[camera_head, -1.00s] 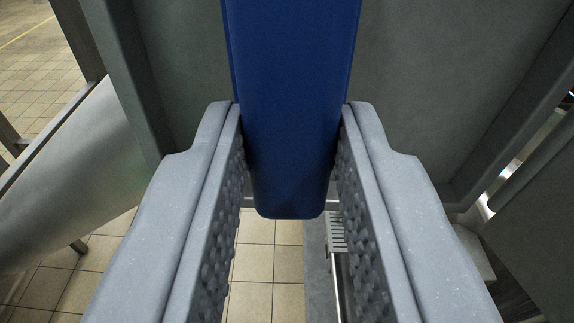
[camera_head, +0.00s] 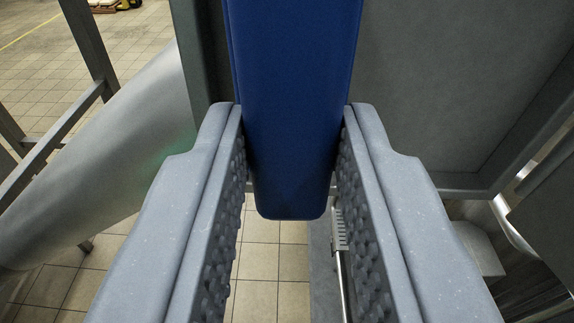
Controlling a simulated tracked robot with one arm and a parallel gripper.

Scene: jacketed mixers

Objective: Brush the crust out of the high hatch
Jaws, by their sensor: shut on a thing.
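My gripper (camera_head: 292,150) is shut on a blue handle (camera_head: 290,90), with one padded jaw on each side of it. The handle runs up and out of the top of the picture; its rounded lower end shows between the fingertips. I take it for the brush's handle, but no bristles are in view. No open hatch and no crust can be made out. A grey metal panel (camera_head: 445,90) with a raised frame stands behind the handle and jaws.
A sloping metal cylinder (camera_head: 120,150) and a steel frame (camera_head: 93,60) stand at left. Below lie a tiled floor (camera_head: 265,265) and a comb-like metal part (camera_head: 339,230) on a rod. More metalwork (camera_head: 530,230) is at lower right. Open floor shows at upper left.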

